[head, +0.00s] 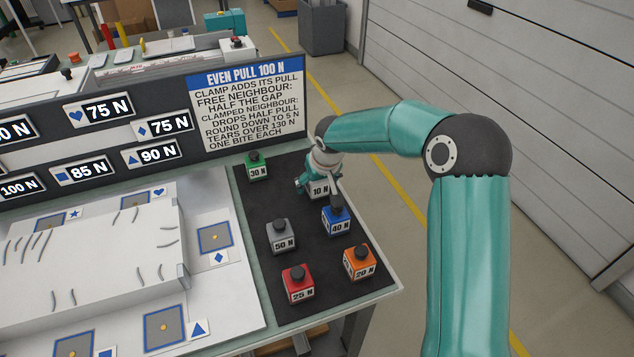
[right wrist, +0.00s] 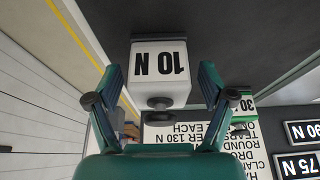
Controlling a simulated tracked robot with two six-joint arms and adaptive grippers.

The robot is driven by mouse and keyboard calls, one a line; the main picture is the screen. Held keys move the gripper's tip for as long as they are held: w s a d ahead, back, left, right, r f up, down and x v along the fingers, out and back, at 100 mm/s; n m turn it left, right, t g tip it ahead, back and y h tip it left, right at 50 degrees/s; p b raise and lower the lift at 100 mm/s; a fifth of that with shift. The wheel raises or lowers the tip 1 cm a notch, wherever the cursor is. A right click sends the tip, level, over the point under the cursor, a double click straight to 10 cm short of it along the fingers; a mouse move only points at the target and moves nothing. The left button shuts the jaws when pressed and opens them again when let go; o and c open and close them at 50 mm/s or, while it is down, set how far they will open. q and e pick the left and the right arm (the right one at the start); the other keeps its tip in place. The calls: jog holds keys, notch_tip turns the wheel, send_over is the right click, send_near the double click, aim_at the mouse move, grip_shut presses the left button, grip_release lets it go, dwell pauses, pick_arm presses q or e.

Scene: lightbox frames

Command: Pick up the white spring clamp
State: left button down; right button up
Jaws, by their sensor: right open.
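The white spring clamp (right wrist: 160,72), a white block marked 10 N with a dark round knob, stands on the black mat (head: 258,211). In the head view the white clamp (head: 319,190) shows only in part, with my right gripper (head: 318,182) over it. In the right wrist view my right gripper (right wrist: 160,86) is open, with one finger on each side of the clamp. Gaps show between the fingers and the block in that view; I cannot tell if anything touches. My left gripper is not in view.
A green clamp (head: 257,167), blue clamp (head: 336,221), grey clamp (head: 281,237), orange clamp (head: 360,262) and red clamp (head: 298,284) stand around on the mat. An upright sign board (head: 247,105) runs behind. A white covered frame (head: 90,255) lies to the left.

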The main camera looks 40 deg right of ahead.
jog(key=shift+w+f, duration=0.15)
jog(key=shift+f, duration=0.2)
jog(key=c, duration=1.4)
jog(key=shift+c, duration=0.3)
jog(key=shift+r, duration=0.2)
